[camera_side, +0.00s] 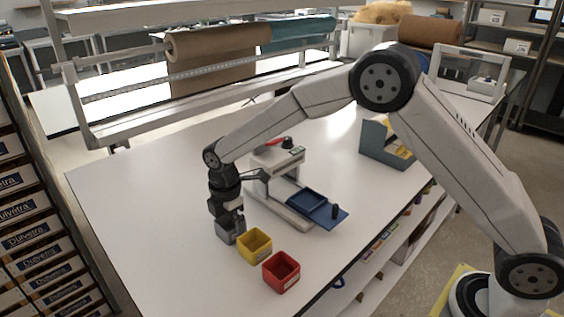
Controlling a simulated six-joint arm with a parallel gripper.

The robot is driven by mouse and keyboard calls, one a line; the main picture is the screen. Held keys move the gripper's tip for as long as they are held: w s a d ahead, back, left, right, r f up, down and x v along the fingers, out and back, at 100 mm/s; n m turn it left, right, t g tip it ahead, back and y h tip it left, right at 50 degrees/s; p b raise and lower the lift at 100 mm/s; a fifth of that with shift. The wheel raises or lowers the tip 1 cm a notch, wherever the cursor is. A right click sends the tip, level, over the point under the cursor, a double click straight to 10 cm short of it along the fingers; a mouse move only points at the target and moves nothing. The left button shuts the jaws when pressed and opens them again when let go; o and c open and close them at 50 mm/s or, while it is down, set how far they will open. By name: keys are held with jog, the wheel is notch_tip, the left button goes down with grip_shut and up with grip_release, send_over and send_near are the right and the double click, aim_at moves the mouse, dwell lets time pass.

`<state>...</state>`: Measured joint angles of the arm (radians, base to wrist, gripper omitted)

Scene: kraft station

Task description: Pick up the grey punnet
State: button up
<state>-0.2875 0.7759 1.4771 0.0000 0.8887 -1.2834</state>
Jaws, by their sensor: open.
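The grey punnet (228,235) stands on the white table, at the far end of a short row of punnets. My gripper (228,217) points straight down right over it, and its fingers overlap the punnet's rim in the side view. The gripper is open. The punnet's top and inside are mostly hidden by the gripper, and I cannot tell whether the fingers touch its walls.
A yellow punnet (254,247) stands close beside the grey one, with a red punnet (281,273) beyond it. A press-like device with a blue tray (306,200) stands to the right. A grey-blue holder (376,146) is farther back. The table's left side (140,200) is clear.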

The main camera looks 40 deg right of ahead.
jog(key=shift+f, duration=0.25)
jog(key=shift+c, duration=0.2)
jog(key=c, duration=0.9)
jog(key=shift+r, duration=0.15)
jog(key=shift+c, duration=0.2)
